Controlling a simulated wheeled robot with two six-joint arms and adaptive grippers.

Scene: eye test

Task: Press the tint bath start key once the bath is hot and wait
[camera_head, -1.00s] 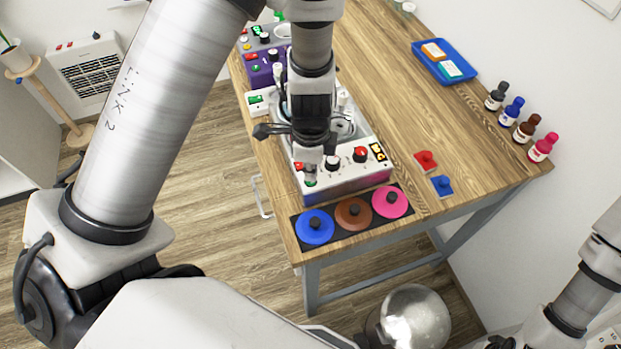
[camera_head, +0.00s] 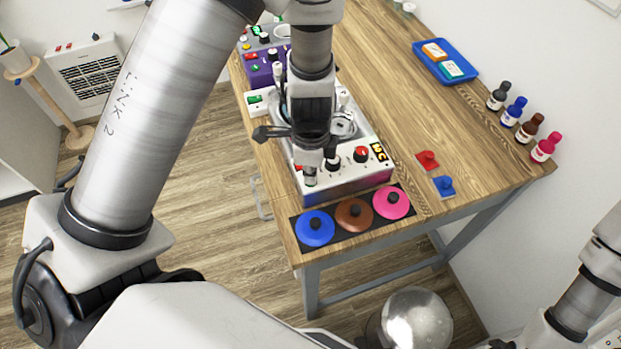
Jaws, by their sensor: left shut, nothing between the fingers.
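The tint bath (camera_head: 345,187) is a white and purple box with a steel basin near the table's front end. Its front panel carries a black knob (camera_head: 333,163), a red knob (camera_head: 361,154) and a small dark display (camera_head: 379,152) with yellow marks that I cannot read. A bit of red shows at the panel's left, beside my gripper. My left gripper (camera_head: 310,178) is shut and empty, pointing down at the panel's left end. It hides the spot beneath its fingertips; I cannot tell whether it touches. My right gripper is out of view; only that arm shows.
Blue, brown and pink lids (camera_head: 354,214) lie on a dark strip before the bath. Red (camera_head: 428,159) and blue (camera_head: 444,186) knobbed pieces lie to the right. Several bottles (camera_head: 525,128) line the right edge. A blue tray (camera_head: 446,62) sits behind. The table's middle right is clear.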

